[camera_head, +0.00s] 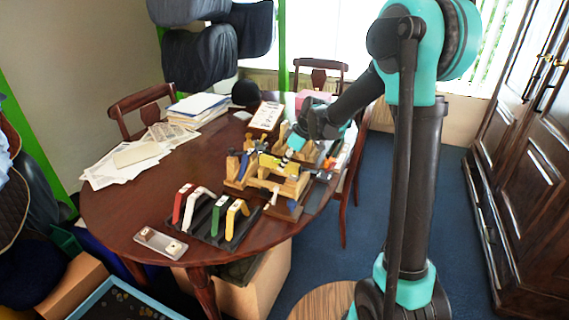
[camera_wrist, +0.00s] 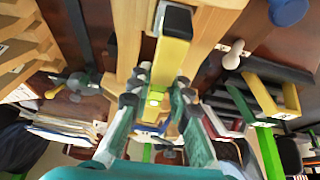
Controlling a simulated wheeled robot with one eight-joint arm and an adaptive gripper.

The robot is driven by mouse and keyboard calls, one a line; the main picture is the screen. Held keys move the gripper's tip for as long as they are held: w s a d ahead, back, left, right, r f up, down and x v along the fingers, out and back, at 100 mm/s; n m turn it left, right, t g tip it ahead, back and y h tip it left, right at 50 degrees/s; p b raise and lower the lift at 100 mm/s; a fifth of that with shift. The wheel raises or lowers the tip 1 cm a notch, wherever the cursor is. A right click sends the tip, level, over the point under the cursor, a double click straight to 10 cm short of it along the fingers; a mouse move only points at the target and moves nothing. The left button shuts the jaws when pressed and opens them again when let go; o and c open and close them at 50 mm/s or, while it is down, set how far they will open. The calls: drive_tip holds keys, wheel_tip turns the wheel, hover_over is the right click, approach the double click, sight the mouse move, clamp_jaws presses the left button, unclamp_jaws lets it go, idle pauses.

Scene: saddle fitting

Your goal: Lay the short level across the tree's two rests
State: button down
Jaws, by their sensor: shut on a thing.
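The short level is a yellow bar with a black end (camera_wrist: 171,62), held lengthwise between my fingers in the wrist view. My gripper (camera_wrist: 158,104) is shut on it; in the head view my gripper (camera_head: 289,151) is over the wooden tree. The tree (camera_head: 262,183) is a pale wooden frame on the table; its light wooden members (camera_wrist: 127,35) show on both sides of the level in the wrist view. The level seems to lie over or just above the frame; I cannot tell whether it touches the rests, as the contact is hidden.
A black rack (camera_head: 209,216) with red, white, green and yellow bent handles stands at the table's (camera_head: 115,215) front. A grey plate (camera_head: 160,243) lies at the front edge. Papers (camera_head: 127,160) cover the left side. Tools and blocks crowd around the tree.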

drive_tip(key=c, duration=1.3)
unclamp_jaws()
drive_tip(key=shift+c, duration=0.2)
drive_tip(key=shift+o, duration=0.3)
drive_tip(key=o, duration=0.4)
drive_tip(key=shift+c, duration=0.2)
drive_tip(key=shift+r, duration=2.5)
